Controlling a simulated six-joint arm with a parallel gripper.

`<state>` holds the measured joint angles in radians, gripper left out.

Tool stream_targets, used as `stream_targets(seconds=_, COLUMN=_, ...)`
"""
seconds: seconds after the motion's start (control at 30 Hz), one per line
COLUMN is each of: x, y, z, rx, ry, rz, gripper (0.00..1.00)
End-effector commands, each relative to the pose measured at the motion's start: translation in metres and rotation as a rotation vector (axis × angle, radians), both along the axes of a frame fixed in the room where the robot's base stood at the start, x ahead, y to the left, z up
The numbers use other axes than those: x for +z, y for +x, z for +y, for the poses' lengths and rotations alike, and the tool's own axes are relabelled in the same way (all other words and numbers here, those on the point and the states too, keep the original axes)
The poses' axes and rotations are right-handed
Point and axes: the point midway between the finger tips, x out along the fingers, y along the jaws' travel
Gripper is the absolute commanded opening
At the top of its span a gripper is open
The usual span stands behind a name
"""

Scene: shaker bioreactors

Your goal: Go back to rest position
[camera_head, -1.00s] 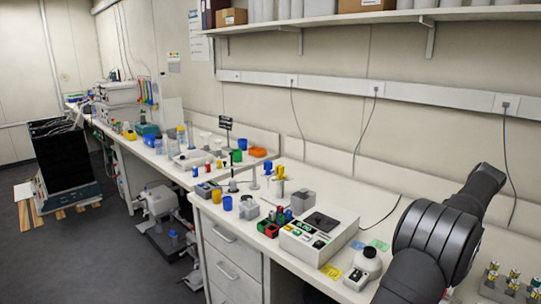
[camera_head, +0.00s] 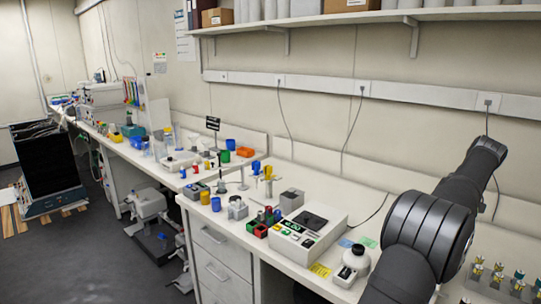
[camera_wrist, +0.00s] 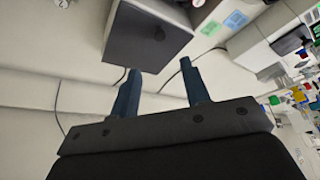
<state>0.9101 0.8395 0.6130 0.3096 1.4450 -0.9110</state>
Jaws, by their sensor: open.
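My gripper (camera_wrist: 161,78) shows in the wrist view with two dark blue fingers spread apart and nothing between them. A dark grey block-like thing (camera_wrist: 140,40) lies beyond the fingertips at the top of that view; I cannot tell what it is. The gripper's end does not show in the head view, where my black arm reaches up on the right side over the bench.
The white bench (camera_head: 335,190) carries a white device with a dark top plate (camera_head: 308,228), a white round-topped device (camera_head: 353,263), and a rack of small vials (camera_head: 497,282) at right. Coloured containers crowd the bench further left. A wall shelf (camera_head: 330,20) runs above.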

Motion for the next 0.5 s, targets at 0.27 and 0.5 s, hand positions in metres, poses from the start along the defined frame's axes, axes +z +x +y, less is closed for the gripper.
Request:
stream_targets(seconds=0.27, x=-0.055, y=0.022, z=0.001, rx=0.002, ry=0.004, rz=0.003, gripper=0.43)
stream_targets(seconds=0.5, x=-0.099, y=0.041, z=0.001, rx=0.002, ry=0.002, rz=0.003, gripper=0.43)
